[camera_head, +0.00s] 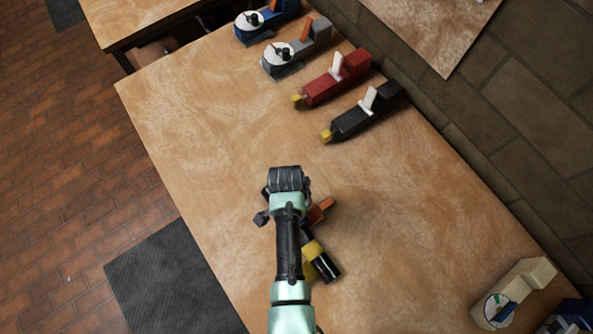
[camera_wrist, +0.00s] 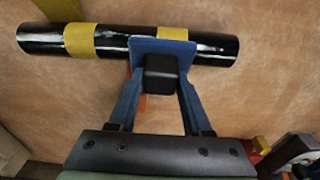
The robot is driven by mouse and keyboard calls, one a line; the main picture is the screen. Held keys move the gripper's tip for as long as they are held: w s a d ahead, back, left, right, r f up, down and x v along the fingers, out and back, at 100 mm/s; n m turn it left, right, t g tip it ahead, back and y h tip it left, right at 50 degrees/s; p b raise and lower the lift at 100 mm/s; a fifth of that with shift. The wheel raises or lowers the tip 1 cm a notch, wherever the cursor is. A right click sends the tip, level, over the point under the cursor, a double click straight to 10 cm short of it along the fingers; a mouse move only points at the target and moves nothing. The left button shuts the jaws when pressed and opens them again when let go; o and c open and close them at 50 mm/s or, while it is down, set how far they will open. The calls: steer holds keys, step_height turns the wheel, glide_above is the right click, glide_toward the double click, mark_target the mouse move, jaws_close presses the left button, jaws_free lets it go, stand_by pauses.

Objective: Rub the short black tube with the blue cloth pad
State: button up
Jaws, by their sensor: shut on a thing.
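The short black tube (camera_wrist: 210,47) with yellow bands lies across the top of the wrist view. In the head view its black end (camera_head: 326,268) shows beside my arm, which hides much of the rest. My gripper (camera_wrist: 160,80) is shut on the black grip block of the blue cloth pad (camera_wrist: 163,46). The pad overlaps the tube's middle, partly covering one yellow band. I cannot tell whether pad and tube touch. In the head view my arm hides the pad.
An orange piece (camera_head: 321,210) shows just right of my gripper. Red (camera_head: 338,80) and black (camera_head: 362,115) tools, and blue (camera_head: 268,20) and grey (camera_head: 297,48) devices, stand along the table's far side. A beige device (camera_head: 515,290) is at lower right. The table (camera_head: 430,190) is clear between.

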steer(key=shift+w+a+r+b, duration=0.1)
steer(key=shift+w+a+b, duration=0.25)
steer(key=shift+w+a, duration=0.35)
steer(key=shift+w+a+b, duration=0.35)
steer(key=shift+w+a, duration=0.05)
steer(key=shift+w, duration=0.45)
steer(key=shift+w+a+f+b, duration=0.2)
steer(key=shift+w+a+b, duration=0.75)
steer(key=shift+w, duration=0.25)
steer(key=shift+w+a+r, duration=0.1)
steer(key=shift+w+a, duration=0.15)
steer(key=shift+w, duration=0.1)
steer(key=shift+r, duration=0.1)
steer(key=shift+s, duration=0.1)
